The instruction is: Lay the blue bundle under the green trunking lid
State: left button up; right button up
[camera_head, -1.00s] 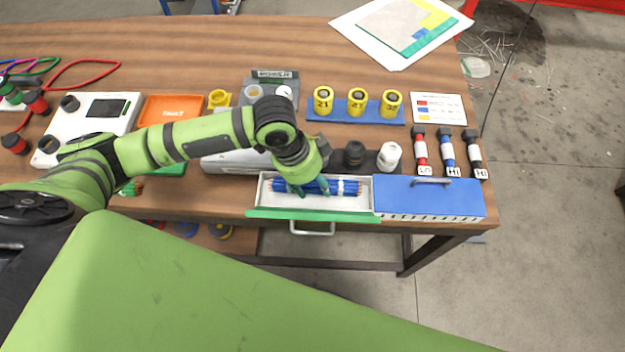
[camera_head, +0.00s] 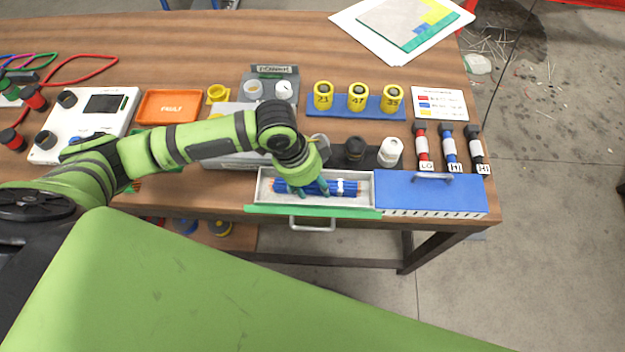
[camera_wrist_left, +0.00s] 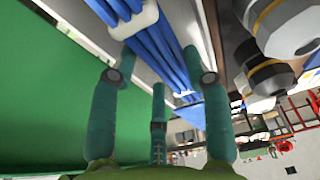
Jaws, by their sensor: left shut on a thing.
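The blue bundle (camera_head: 328,188), several blue wires with white ties, lies lengthwise within the outline of the open grey trunking (camera_head: 366,190). The green lid (camera_head: 262,211) is swung open along the trunking's front edge. My left gripper (camera_head: 312,190) reaches down from above and is shut on the bundle near its middle. In the left wrist view the bundle (camera_wrist_left: 160,45) runs between my fingers, and the green lid (camera_wrist_left: 40,90) fills the left. I cannot tell whether the bundle touches the trunking floor. My right gripper is out of view.
A blue cover (camera_head: 430,197) closes the trunking's right part. Black and white cylinders (camera_head: 390,152) stand close behind. Yellow numbered cylinders (camera_head: 357,97) stand on a blue base, and labelled red, blue and black pieces lie at right. A handle (camera_head: 312,225) sticks out in front.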

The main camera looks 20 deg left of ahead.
pick_arm(q)
jog(key=shift+f+b, duration=0.4)
jog(key=shift+f, duration=0.65)
jog(key=o, duration=1.1)
jog(key=v, duration=1.2)
jog(key=shift+s, duration=0.1)
